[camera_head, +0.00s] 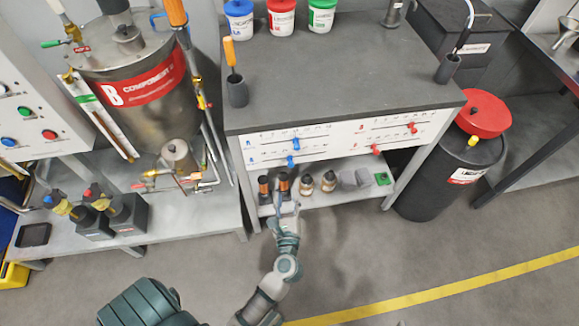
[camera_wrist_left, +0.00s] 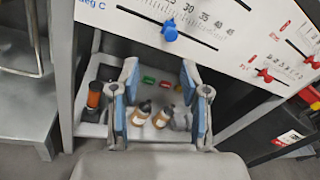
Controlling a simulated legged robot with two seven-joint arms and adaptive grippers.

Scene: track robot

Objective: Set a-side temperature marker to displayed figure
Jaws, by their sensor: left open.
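A white panel (camera_head: 340,137) on the table's front carries blue markers on the left and red ones on the right. The upper blue marker (camera_head: 296,143) and lower blue marker (camera_head: 290,161) stand on separate horizontal scales. In the left wrist view a blue marker (camera_wrist_left: 169,31) sits on a slot under a scale labelled deg C; I cannot read its exact setting. My left gripper (camera_head: 285,198) is below the panel, in front of the shelf. In the left wrist view its blue-padded fingers (camera_wrist_left: 160,88) are apart and empty, below the marker and not touching it. No displayed figure is readable.
Below the panel, a shelf (camera_head: 340,197) holds several small bottles and a green item (camera_head: 382,178). Red markers (camera_head: 412,127) (camera_head: 376,149) stand on the panel's right. A black drum (camera_head: 440,185) with a red lid is at right. A steel tank (camera_head: 135,85) is at left.

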